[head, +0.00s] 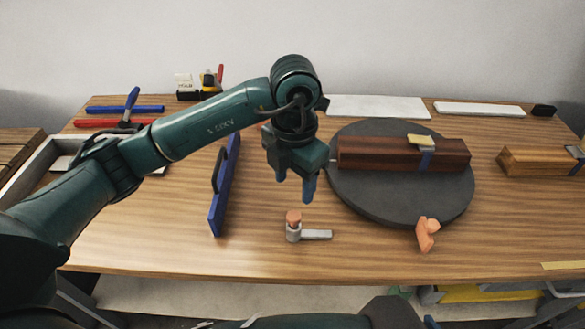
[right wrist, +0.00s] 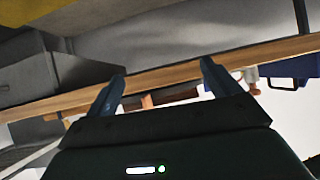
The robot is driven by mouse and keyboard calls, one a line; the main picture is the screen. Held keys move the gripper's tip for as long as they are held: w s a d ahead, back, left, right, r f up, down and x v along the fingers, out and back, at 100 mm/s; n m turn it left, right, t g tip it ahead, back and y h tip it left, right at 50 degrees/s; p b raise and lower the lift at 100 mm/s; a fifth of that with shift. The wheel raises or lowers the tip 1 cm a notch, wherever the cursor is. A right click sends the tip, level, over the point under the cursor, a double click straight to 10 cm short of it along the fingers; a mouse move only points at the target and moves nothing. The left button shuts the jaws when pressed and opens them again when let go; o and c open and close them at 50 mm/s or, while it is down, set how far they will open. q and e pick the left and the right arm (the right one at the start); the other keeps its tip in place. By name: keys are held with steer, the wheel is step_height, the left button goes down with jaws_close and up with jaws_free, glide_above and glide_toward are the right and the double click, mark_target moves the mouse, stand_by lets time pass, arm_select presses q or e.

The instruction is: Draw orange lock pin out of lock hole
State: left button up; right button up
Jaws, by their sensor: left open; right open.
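One orange piece (head: 293,217) stands upright in a grey metal fitting with a flat bar (head: 316,235) on the table. A second orange piece (head: 427,234) leans at the front edge of the dark round turntable (head: 345,200). I cannot tell for sure which is the lock pin; no hole is visible. My left gripper (head: 295,187) is open and empty, pointing down above and just behind the first orange piece, apart from it. My right gripper (right wrist: 162,74) is open and empty in the right wrist view, facing the wooden table edge (right wrist: 180,72); an orange patch (right wrist: 147,101) shows between its fingers.
A blue upright panel (head: 226,190) stands left of my left gripper. Another wooden block (head: 535,161) lies at the right. The front left of the table is clear.

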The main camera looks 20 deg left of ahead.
mark_target(294, 215)
arm_select(q)
step_height(294, 215, down, 10)
steer(key=shift+f+p, duration=0.1)
steer(key=shift+p, duration=0.35)
steer(key=shift+f, duration=0.45)
arm_select(e)
steer(key=shift+s+d+f, duration=0.15)
steer(key=shift+d, duration=0.15)
